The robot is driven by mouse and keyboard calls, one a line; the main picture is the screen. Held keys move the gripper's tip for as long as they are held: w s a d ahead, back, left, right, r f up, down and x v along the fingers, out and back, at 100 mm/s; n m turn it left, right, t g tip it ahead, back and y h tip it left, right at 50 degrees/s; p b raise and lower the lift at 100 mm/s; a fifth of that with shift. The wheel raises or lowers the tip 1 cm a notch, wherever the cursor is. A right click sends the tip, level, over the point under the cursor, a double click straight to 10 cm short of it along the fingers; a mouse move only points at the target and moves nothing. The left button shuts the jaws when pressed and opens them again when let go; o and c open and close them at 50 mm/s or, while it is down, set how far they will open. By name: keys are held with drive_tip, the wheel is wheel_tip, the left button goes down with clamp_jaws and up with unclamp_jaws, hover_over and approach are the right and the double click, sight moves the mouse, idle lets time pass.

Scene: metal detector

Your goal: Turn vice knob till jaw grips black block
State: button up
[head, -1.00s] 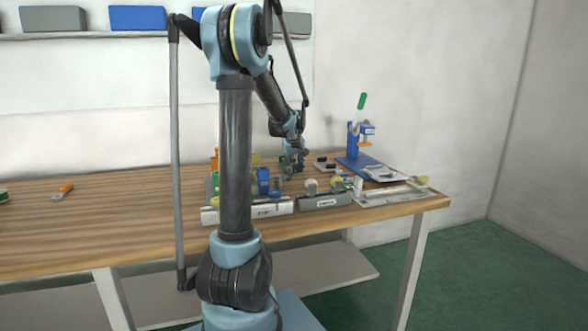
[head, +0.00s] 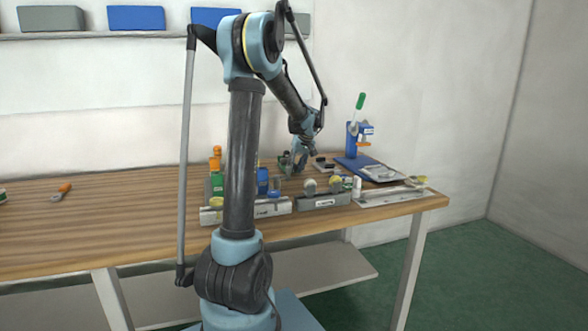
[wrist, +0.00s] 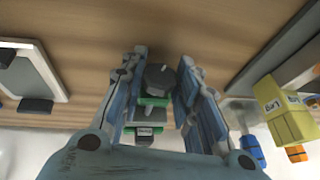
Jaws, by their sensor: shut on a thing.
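The vice shows green between my fingers in the wrist view (wrist: 152,102), and as a small green shape at the back of the bench in the head view (head: 285,163). Its dark grey round knob (wrist: 160,77) lies between the two fingers. My gripper (wrist: 163,72) is shut on the knob, with one blue finger on either side; in the head view my gripper (head: 300,158) is beside the vice, small and partly covering it. A dark piece (wrist: 145,131) shows behind the green jaws; I cannot tell whether it is the black block, or whether the jaw touches it.
Yellow containers (wrist: 284,108) are at the right in the wrist view. The bench's left part is mostly clear.

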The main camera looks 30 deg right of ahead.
drive_tip(key=o, duration=1.1)
drive_tip(key=shift+c, duration=0.2)
drive_tip(key=v, duration=1.2)
